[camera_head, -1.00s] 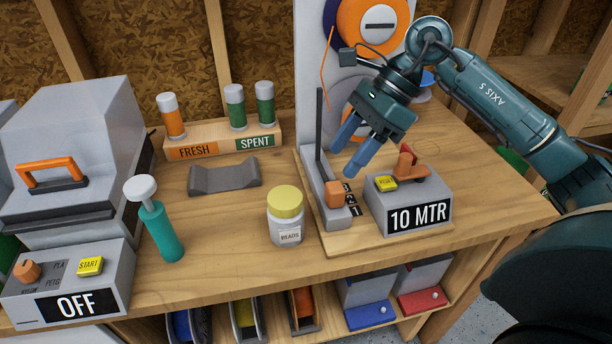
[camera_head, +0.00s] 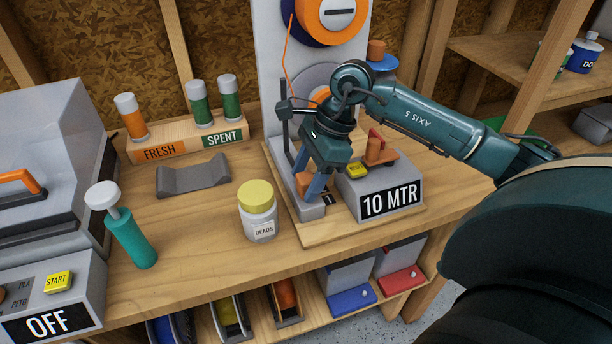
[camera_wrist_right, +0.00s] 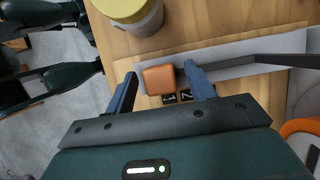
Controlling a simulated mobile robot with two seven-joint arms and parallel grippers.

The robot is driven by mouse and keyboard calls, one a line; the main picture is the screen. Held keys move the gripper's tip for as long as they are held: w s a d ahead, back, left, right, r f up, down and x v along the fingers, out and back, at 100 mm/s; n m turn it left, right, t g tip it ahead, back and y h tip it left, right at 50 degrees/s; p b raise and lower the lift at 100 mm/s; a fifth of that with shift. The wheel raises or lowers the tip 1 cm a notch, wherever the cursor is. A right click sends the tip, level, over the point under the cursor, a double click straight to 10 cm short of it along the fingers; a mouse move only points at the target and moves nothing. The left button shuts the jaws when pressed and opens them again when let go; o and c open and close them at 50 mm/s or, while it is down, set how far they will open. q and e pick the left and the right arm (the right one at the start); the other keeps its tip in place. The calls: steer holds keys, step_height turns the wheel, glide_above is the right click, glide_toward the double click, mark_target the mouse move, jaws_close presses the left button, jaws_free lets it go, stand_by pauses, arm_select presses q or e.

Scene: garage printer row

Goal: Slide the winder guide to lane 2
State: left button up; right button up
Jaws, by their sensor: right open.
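The winder guide, an orange block (camera_head: 304,183), sits on the grey rail (camera_head: 312,212) of the winder, near the rail's front end. The wrist view shows the block (camera_wrist_right: 159,79) beside the lane label 1, with the label 2 (camera_wrist_right: 187,96) just to the right. My right gripper (camera_head: 309,184) is open, pointing down over the rail. In the wrist view its blue fingers (camera_wrist_right: 161,84) stand on either side of the block, with gaps visible. In the head view the fingers partly hide the block and the lane labels. My left gripper is not in view.
The winder's grey box marked 10 MTR (camera_head: 390,197) stands close right of the rail. A yellow-lidded jar (camera_head: 258,213) stands just left. A dark upright rod (camera_head: 285,115) rises by the rail.

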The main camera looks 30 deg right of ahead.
steer(key=shift+a+f, duration=0.1)
steer(key=shift+f, duration=0.2)
steer(key=shift+c, duration=0.5)
jaws_close()
